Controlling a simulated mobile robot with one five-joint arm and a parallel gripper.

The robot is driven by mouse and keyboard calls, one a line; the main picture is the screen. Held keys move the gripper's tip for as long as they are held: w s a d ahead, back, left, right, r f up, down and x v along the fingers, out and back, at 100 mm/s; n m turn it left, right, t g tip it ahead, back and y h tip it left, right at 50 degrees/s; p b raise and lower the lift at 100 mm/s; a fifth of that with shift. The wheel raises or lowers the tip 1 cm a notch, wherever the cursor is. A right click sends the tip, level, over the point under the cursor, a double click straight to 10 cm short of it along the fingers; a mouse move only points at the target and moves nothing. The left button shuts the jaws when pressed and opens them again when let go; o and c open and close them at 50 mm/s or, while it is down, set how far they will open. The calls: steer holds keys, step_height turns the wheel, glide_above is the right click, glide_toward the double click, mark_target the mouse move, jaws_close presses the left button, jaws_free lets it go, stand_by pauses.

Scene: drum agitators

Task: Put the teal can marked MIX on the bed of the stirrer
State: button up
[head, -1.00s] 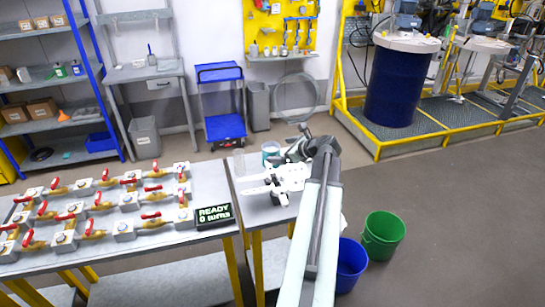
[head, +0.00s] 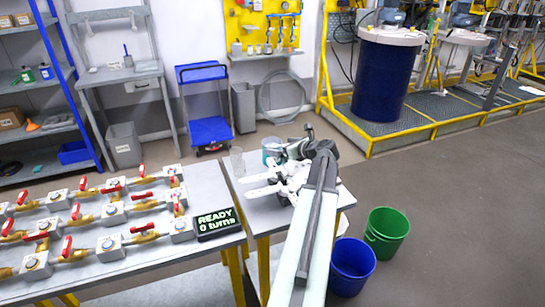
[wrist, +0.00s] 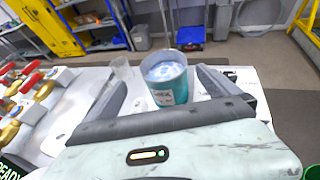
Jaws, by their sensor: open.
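The teal can (head: 272,146) stands upright on the small grey table; in the wrist view the can (wrist: 165,77) shows its open top, pale contents and a white label partly readable. My gripper (wrist: 158,84) is open, its two dark fingers pointing toward the can, one on each side in the picture. I cannot tell whether the can is between the fingers or beyond them. In the head view my gripper (head: 297,143) is just right of the can and partly hides it. I cannot clearly pick out the stirrer or its bed.
A clear cup (head: 237,160) stands left of the can. A table with red-handled valves and a READY 0 turns display (head: 217,222) is at the left. Green (head: 386,233) and blue (head: 351,264) buckets stand on the floor.

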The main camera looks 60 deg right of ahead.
mark_target(266, 144)
steer(key=shift+w+d+f+b, duration=0.3)
steer(key=shift+w+d+f, duration=0.1)
steer(key=shift+w, duration=0.15)
steer(key=shift+w+d+f+b, duration=0.25)
steer(key=shift+w+f+b, duration=0.1)
steer(key=shift+w, duration=0.15)
steer(key=b+x, duration=0.1)
steer(key=x, duration=0.3)
steer(key=shift+d+f, duration=0.1)
steer(key=c, duration=2.1)
steer(key=shift+o, duration=0.2)
step_height(266, 144, up, 10)
steer(key=p, duration=0.9)
steer(key=shift+p, duration=0.35)
